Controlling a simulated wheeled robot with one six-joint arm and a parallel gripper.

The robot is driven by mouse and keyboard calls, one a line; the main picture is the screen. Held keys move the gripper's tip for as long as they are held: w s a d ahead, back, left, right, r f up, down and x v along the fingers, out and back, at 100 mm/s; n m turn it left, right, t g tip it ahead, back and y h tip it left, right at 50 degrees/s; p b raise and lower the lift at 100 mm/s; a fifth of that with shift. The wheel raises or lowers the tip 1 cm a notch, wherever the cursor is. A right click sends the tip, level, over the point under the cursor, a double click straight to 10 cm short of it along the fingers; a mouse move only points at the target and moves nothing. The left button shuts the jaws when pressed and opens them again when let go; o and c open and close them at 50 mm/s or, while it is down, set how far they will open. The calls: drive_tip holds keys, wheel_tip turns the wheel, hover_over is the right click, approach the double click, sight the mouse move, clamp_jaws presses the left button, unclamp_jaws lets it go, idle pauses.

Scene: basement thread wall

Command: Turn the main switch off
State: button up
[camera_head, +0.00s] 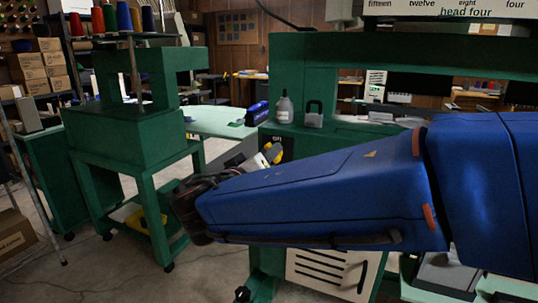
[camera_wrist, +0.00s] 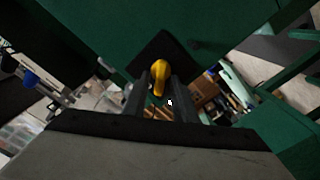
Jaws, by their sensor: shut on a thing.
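The main switch shows in the wrist view as a rounded yellow handle (camera_wrist: 159,72) on a dark square plate against a green panel. In the head view its yellow part (camera_head: 275,153) shows just above my blue arm, by a dark plate with partly hidden white lettering. My gripper (camera_wrist: 162,88) has its two dark fingers on either side of the yellow handle and is shut on it. In the head view, my arm hides most of the gripper and the lower part of the switch.
A grey bottle (camera_head: 284,108) and a grey padlock-shaped object (camera_head: 314,115) stand on the green machine above the switch. A green machine with thread spools (camera_head: 124,17) stands at left. Bare concrete floor lies between them.

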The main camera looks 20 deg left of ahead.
drive_tip(key=n, duration=0.7)
drive_tip(key=f+n, duration=0.1)
drive_tip(key=n, duration=0.2)
drive_tip(key=shift+a, duration=0.25)
drive_tip(key=shift+n, duration=0.4)
drive_tip(key=o, duration=0.7)
drive_tip(key=s, duration=0.5)
drive_tip(key=s+a, duration=0.1)
drive_tip(key=s, duration=1.1)
drive_tip(key=shift+s+a, duration=0.15)
drive_tip(key=shift+s, duration=0.05)
